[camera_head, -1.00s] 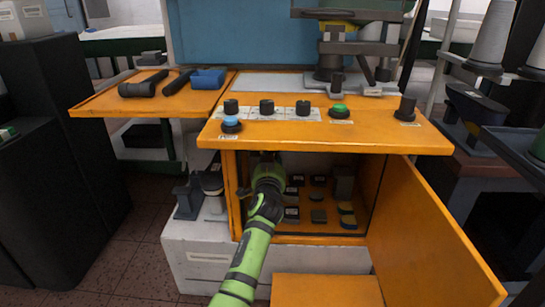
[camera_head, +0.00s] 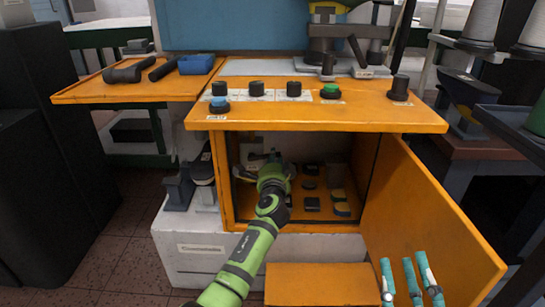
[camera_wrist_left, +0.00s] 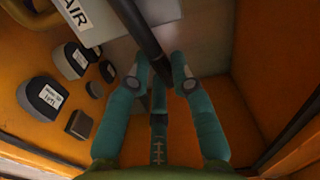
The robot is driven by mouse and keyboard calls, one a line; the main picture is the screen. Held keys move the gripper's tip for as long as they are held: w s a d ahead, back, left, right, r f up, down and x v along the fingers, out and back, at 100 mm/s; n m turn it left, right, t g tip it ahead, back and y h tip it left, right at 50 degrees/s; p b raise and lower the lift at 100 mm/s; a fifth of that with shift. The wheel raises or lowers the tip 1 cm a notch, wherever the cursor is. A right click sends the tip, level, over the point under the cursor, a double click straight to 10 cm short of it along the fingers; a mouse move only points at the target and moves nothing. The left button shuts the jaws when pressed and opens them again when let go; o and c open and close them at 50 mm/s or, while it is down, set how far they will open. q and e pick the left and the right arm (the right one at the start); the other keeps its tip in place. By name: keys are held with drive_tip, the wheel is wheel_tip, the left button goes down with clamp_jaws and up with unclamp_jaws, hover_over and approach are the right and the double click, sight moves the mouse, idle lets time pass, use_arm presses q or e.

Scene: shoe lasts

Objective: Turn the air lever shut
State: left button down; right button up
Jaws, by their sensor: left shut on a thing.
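The air lever (camera_wrist_left: 140,28) is a dark bar in the left wrist view, running slantwise from the top edge down between my fingers. A white plate marked AIR (camera_wrist_left: 75,20) is beside it at the upper left. My left gripper (camera_wrist_left: 162,75) is shut on the lever with its teal fingers around it. In the head view my left gripper (camera_head: 274,162) reaches into the open orange cabinet (camera_head: 228,185) and hides most of the lever. My right gripper (camera_head: 404,262) shows at the lower right, its teal fingers apart and empty, in front of the cabinet door.
The cabinet door (camera_head: 425,215) hangs open to the right. Several dark-and-yellow pads (camera_head: 312,204) lie inside the cabinet. The orange top (camera_head: 300,115) above my left arm holds several knobs, including a green button (camera_head: 330,91). Cabinet walls surround my left gripper closely.

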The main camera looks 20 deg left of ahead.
use_arm(q)
drive_tip(key=shift+f+m, duration=0.6)
drive_tip(key=shift+m, duration=0.5)
use_arm(e)
drive_tip(key=shift+s+a+r+t+y, duration=0.1)
drive_tip(key=shift+s+r+t+y, duration=0.4)
drive_tip(key=shift+r, duration=0.3)
use_arm(q)
drive_tip(key=shift+a, duration=0.1)
use_arm(e)
drive_tip(key=shift+s+r, duration=0.1)
drive_tip(key=shift+s, duration=0.05)
use_arm(q)
drive_tip(key=c, duration=1.1)
unclamp_jaws()
drive_tip(key=shift+f, duration=0.1)
drive_tip(key=shift+o, duration=0.2)
drive_tip(key=v, duration=1.2)
